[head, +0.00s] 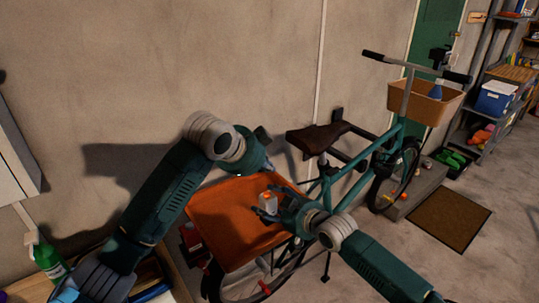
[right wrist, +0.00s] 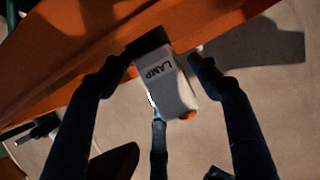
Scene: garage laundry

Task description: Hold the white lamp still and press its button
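The white lamp (head: 267,204) is a small white box at the right side of the orange rear carrier on the bicycle. In the right wrist view the lamp (right wrist: 168,85) shows the word LAMP and a small orange part (right wrist: 189,115) at its lower end, probably the button. My right gripper (head: 279,203) is at the lamp. Its two fingers (right wrist: 160,65) are spread on either side of the lamp, with a gap at the right finger; contact at the left one is unclear. My left gripper (head: 262,146) is above and behind the lamp, apart from it; its finger opening is unclear.
The orange carrier (head: 215,215) lies below both grippers. The bicycle saddle (head: 322,137) and teal frame (head: 345,182) stand close to the right. The wall (head: 150,60) is behind. A green bottle (head: 48,258) stands at the lower left.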

